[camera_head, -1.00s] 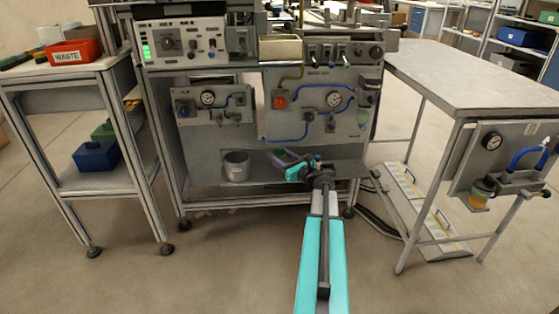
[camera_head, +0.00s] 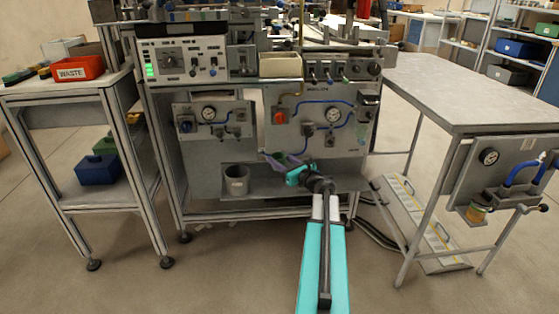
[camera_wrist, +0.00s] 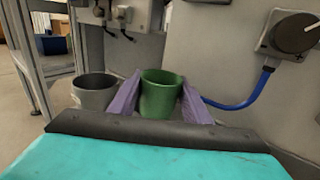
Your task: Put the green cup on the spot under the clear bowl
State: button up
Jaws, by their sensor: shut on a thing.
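The green cup (camera_wrist: 160,94) stands upright between the two purple fingers of my gripper in the wrist view, with one finger on each side. My gripper (camera_head: 279,161) is shut on it. In the head view the gripper is in front of the machine's lower back panel, above the low shelf, right of the grey can; the cup is hardly visible there.
The grey can (camera_head: 237,180) stands on the low metal shelf (camera_head: 345,182), and it shows left of the cup in the wrist view (camera_wrist: 93,92). A blue hose (camera_wrist: 240,102) is at the right. Open floor lies in front of the right-hand table (camera_head: 470,95).

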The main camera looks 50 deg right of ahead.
jog(key=w+a+r+n+g+y, duration=0.1)
jog(key=w+a+n+y, duration=0.15)
jog(key=a, duration=0.75)
jog(key=w+a+r+n+y, duration=0.2)
jog(key=a+y, duration=0.2)
jog(key=a, duration=0.6)
jog(key=w+a+r+n+g+y, duration=0.1)
jog(key=w+a+n+y, duration=0.15)
jog(key=a, duration=0.75)
jog(key=s+a+r+n+g+y, duration=0.1)
jog(key=a+g+y, duration=0.1)
jog(key=a, duration=0.6)
jog(key=s+a+n+g+y, duration=0.1)
jog(key=s+a+n+y, duration=0.1)
jog(key=a, duration=0.6)
jog(key=s+a+r+n+g+y, duration=0.1)
jog(key=s+a+n+g+y, duration=0.1)
jog(key=a, duration=0.7)
jog(key=shift+s+r+g+y, duration=0.25)
jog(key=shift+r+g+y, duration=0.1)
jog(key=shift+y, duration=0.45)
